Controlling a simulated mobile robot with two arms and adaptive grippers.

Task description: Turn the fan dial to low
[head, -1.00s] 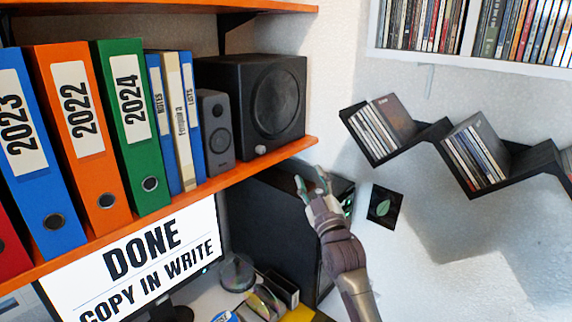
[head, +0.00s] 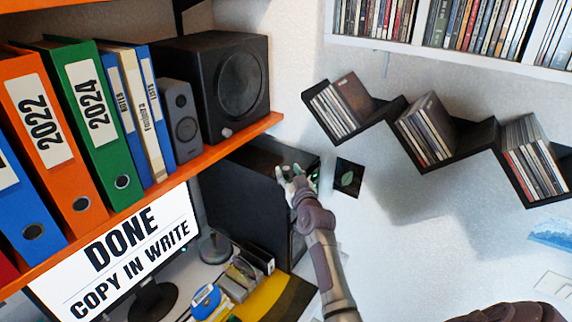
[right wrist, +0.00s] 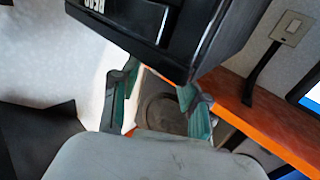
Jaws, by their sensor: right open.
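A black computer tower (head: 240,195) stands under the orange shelf in the head view. Its narrow front faces right and shows small green details (head: 313,178). I cannot pick out a fan dial or its setting in either view. My right gripper (head: 291,172) is open at the tower's upper front edge, and its hand hides part of that front. In the right wrist view my two green-grey fingers (right wrist: 155,100) are spread apart with nothing held. The black case with pale lettering (right wrist: 165,25) is close beyond them. My left gripper is not in view.
The orange shelf (head: 225,142) holds binders (head: 95,125), a small speaker (head: 180,120) and a large speaker (head: 232,85) close above the tower. A monitor (head: 125,250) and desk items (head: 235,280) are below left.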

